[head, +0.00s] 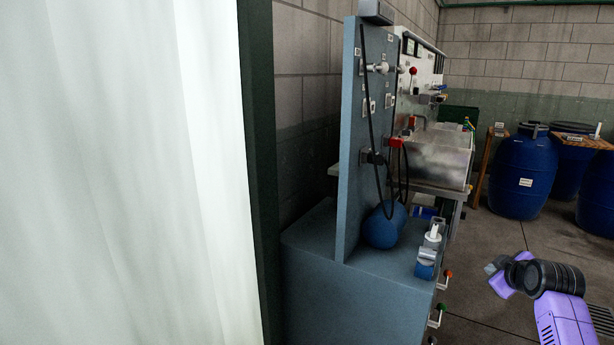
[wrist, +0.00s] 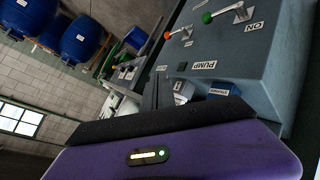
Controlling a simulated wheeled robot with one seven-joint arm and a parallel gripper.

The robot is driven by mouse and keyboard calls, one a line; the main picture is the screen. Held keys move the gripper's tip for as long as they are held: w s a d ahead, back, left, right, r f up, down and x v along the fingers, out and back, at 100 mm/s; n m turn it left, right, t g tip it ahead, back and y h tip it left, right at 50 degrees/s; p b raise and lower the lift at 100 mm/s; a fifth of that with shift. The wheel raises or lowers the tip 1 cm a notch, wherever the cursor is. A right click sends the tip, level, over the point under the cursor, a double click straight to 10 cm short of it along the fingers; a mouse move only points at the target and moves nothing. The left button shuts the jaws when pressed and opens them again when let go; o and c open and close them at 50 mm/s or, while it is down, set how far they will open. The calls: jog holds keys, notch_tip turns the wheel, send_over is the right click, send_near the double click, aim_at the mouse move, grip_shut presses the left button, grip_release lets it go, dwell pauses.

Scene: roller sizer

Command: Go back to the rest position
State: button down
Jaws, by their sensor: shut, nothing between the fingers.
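My gripper (head: 495,269) is at the lower right of the head view, on my purple arm, held out over the floor to the right of the blue-grey machine (head: 350,287). It is apart from the machine. In the wrist view my gripper's dark fingers (wrist: 157,90) are together with nothing between them. The machine's front panel (wrist: 252,62) shows there beyond the fingers, with an orange-red lever (wrist: 168,36), a green lever (wrist: 207,18) and labels reading PUMP and ON.
A metal basin (head: 437,160) stands behind the machine's upright panel (head: 352,130). Blue barrels (head: 521,178) stand at the back right. A pale curtain-like surface (head: 120,170) fills the left. Open floor (head: 480,240) lies between the machine and the barrels.

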jog(key=s+a+f+m+t+p, duration=0.1)
jog(key=s+a+f+m+t, duration=0.15)
jog(key=s+a, duration=0.7)
jog(key=s+a+f+m+t+p, duration=0.1)
jog(key=s+a+m+t, duration=0.25)
jog(key=s+a, duration=0.55)
jog(key=s+a+r+y+p, duration=0.1)
jog(key=s+a, duration=0.3)
jog(key=s, duration=0.9)
jog(key=s+a+r+g+y+p, duration=0.1)
jog(key=s+a, duration=0.4)
jog(key=s, duration=0.8)
jog(key=s+a+r+g+y+p, duration=0.1)
jog(key=s+a+r, duration=0.3)
jog(key=s, duration=0.9)
jog(key=shift+s+a+r+n+p, duration=0.15)
jog(key=shift+s+r+n+p, duration=0.15)
jog(key=shift+r+p, duration=0.4)
jog(key=shift+f, duration=0.1)
